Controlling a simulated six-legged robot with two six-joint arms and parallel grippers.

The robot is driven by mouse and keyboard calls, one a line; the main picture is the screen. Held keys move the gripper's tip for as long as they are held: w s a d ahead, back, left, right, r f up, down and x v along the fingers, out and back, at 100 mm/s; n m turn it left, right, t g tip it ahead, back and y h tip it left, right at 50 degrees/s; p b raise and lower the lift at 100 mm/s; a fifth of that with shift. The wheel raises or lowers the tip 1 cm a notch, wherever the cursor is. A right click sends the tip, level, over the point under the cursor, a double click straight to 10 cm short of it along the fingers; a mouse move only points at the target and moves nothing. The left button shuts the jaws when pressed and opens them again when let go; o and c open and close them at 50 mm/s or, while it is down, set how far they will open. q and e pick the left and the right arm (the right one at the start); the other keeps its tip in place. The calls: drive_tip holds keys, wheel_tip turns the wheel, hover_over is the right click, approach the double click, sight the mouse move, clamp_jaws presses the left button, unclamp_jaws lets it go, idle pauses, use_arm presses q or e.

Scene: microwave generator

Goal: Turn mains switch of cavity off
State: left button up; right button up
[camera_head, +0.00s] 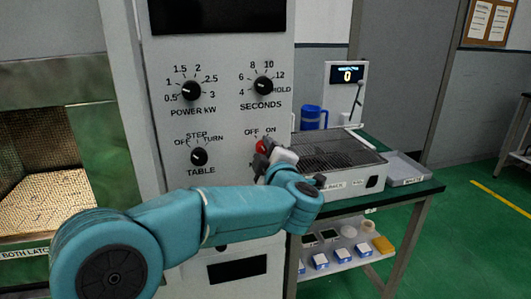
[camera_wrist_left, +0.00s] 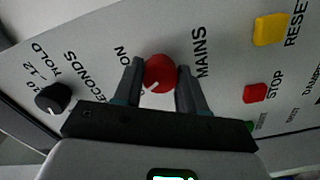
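The mains switch is a red round knob (camera_wrist_left: 160,72) with a white pointer mark on the control panel. In the left wrist view the mark points to the lower left, away from the ON label at its upper left. The OFF label is hidden there, but in the head view it reads left of ON, above the knob (camera_head: 262,146). My left gripper (camera_wrist_left: 160,80) has one finger on each side of the knob, very close to it; I cannot tell if they press on it. In the head view the left gripper (camera_head: 265,155) partly covers the knob. My right gripper is not in view.
Beside the mains switch are a black seconds knob (camera_wrist_left: 52,98), a yellow reset button (camera_wrist_left: 269,29) and a red stop button (camera_wrist_left: 255,93). A power knob (camera_head: 191,91) and table knob (camera_head: 199,157) sit left. A bench with a wire-topped box (camera_head: 374,181) stands right.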

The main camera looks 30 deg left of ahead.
use_arm(q)
drive_tip(key=o, duration=0.4)
drive_tip(key=b+v, duration=0.1)
drive_tip(key=v, duration=1.5)
drive_tip(key=shift+d, duration=0.15)
